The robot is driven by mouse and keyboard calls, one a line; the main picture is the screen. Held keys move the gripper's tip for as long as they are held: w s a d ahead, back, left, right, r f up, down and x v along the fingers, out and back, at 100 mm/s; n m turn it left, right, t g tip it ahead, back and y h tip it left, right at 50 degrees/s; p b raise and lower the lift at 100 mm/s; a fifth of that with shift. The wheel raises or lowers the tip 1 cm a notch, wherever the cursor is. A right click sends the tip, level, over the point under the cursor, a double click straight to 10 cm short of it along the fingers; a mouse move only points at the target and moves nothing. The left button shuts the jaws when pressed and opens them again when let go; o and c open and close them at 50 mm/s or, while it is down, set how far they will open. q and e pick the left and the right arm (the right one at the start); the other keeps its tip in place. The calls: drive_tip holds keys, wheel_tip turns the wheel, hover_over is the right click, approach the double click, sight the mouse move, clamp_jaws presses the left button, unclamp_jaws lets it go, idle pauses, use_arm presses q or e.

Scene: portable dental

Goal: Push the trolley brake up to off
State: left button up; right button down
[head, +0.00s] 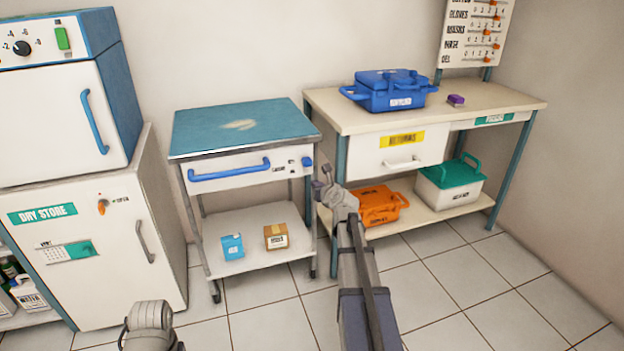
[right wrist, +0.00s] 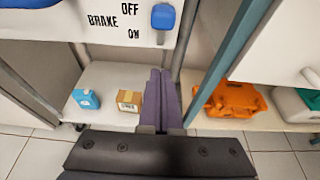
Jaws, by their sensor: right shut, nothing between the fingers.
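The trolley (head: 243,140) has a teal top, a white drawer front with a blue handle, and a lower shelf. Its brake is a blue knob (head: 307,162) at the right end of the drawer front. In the right wrist view the blue knob (right wrist: 163,17) sits beside the printed word OFF, with ON lower down and a pale slot below the knob. My right gripper (head: 322,178) is shut and empty, just below and right of the knob. Its fingers (right wrist: 160,78) show below the drawer front, apart from the knob. Only a grey part of my left arm shows, at the bottom.
A blue carton (head: 232,247) and a brown box (head: 276,236) stand on the trolley's lower shelf. To the right is a bench (head: 330,110) with a blue case on top, and an orange case (head: 380,207) below. A white dry store cabinet (head: 90,240) stands left.

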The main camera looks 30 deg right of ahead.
drive_tip(key=v, duration=0.2)
drive_tip(key=shift+s+a, duration=0.1)
drive_tip(key=shift+s, duration=0.25)
drive_tip(key=s+a+f+n+g+y, duration=0.25)
drive_tip(key=a+n, duration=0.35)
drive_tip(key=a, duration=0.3)
drive_tip(key=s+a+f+n+g+y, duration=0.1)
drive_tip(key=a+f+n, duration=0.3)
drive_tip(key=a+n, duration=0.45)
drive_tip(key=s+a+f+n+g+y, duration=0.1)
drive_tip(key=a+f+n+g+y, duration=0.3)
drive_tip(key=a, duration=0.7)
drive_tip(key=s+a+f+n+g+h, duration=0.25)
drive_tip(key=s+a+n, duration=0.45)
drive_tip(key=s+n, duration=0.45)
drive_tip(key=s+a+f+n+g+h, duration=0.1)
drive_tip(key=s+a+n+g+h, duration=0.25)
drive_tip(key=s+a+n, duration=0.6)
wheel_tip(320, 180, up, 36)
drive_tip(key=s+d+n+p, duration=0.1)
drive_tip(key=d+n+p, duration=0.1)
drive_tip(key=p, duration=3.4)
drive_tip(key=shift+s+n+p, duration=0.35)
drive_tip(key=shift+n, duration=0.1)
